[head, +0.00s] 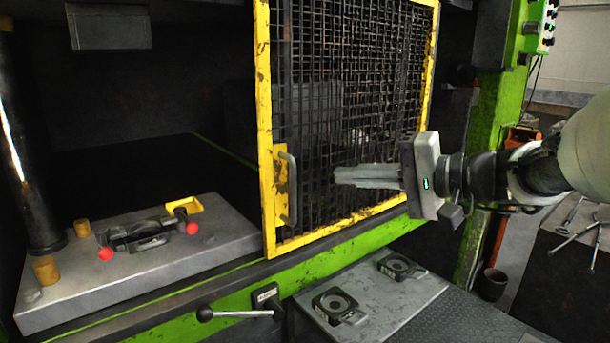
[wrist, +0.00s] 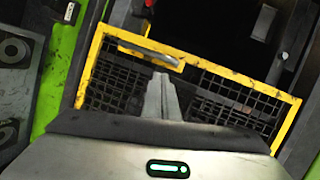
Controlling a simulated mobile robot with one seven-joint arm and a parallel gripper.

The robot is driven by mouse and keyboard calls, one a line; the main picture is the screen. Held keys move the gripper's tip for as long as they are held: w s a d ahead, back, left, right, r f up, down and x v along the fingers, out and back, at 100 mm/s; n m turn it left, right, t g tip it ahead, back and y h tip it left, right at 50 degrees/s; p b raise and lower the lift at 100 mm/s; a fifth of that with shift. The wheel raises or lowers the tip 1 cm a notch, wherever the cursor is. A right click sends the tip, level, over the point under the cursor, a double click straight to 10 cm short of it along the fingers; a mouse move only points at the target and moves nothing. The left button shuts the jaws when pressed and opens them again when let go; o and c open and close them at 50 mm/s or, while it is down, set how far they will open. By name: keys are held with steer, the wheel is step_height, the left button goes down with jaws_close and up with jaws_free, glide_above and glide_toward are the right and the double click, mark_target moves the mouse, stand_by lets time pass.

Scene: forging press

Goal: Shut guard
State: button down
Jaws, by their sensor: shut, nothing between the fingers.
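The guard (head: 350,110) is a yellow-framed black mesh panel. In the head view it covers the right part of the press opening, and the left part stands open. Its grey bar handle (head: 288,188) is upright on the left frame edge. My gripper (head: 338,175) is shut and empty, in front of the mesh to the right of the handle, with its fingers pointing left. I cannot tell whether it touches the mesh. In the wrist view the guard (wrist: 285,100) lies beyond my fingers (wrist: 160,80), and the handle (wrist: 148,52) is ahead of the fingertips.
A grey die bed (head: 180,265) in the open left part holds a fixture with red knobs (head: 192,228). A lever (head: 235,314) juts from the green front rail. Below, a grey shelf (head: 425,290) carries two dark blocks (head: 338,305). A green post (head: 490,150) stands at the right.

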mark_target(286, 152)
steer(key=w+d+r+t, duration=0.2)
steer(key=w+r, duration=0.1)
steer(key=w, duration=0.1)
steer(key=shift+m+y, duration=0.3)
steer(key=shift+y, duration=0.1)
steer(key=p+x, duration=0.1)
steer(key=x, duration=0.8)
steer(key=shift+s+a, duration=0.1)
steer(key=shift+a, duration=0.05)
steer(key=s+a, duration=0.2)
steer(key=shift+s+a+f+p, duration=0.1)
steer(key=shift+a+f+p, duration=0.15)
steer(key=shift+f+p, duration=0.1)
steer(key=shift+s+a+f, duration=0.15)
steer(key=shift+a, duration=0.05)
